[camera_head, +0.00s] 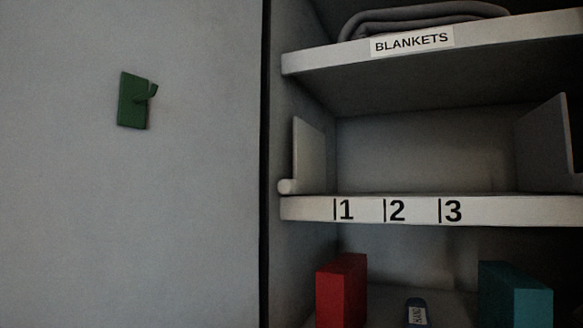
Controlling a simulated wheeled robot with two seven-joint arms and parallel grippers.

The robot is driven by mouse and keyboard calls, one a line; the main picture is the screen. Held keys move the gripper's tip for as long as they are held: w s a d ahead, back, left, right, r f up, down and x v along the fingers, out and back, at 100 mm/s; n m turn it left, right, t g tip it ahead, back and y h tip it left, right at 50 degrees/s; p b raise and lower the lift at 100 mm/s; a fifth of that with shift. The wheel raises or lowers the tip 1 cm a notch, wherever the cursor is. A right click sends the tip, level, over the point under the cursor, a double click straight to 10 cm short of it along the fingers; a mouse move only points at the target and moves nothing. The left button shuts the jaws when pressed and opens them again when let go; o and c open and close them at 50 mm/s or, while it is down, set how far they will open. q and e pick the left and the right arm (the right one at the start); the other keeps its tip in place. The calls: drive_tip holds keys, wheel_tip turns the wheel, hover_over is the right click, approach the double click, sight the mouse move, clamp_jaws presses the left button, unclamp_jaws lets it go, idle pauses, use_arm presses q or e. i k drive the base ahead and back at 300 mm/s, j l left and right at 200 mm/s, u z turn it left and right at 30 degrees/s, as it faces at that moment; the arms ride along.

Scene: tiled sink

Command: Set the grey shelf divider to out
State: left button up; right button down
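A light grey upright shelf divider (309,154) stands at the left end of the middle shelf (365,210). A pale round knob (285,186) sits at its lower front corner. The divider is left of the marks 1, 2 and 3 on the shelf's front edge. A second grey upright panel (545,135) stands at the right end of the same shelf, its right part cut off by the picture edge. I see no label reading "out". Neither of my grippers is in view.
The middle shelf between the panels is empty. Above is a shelf labelled BLANKETS (411,41) with a folded grey blanket (425,17). Below stand a red box (341,290), a small dark blue item (417,311) and a teal box (515,295).

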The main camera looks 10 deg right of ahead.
sight(544, 155)
drive_tip(key=k+z, duration=0.15)
drive_tip(key=z, duration=1.5)
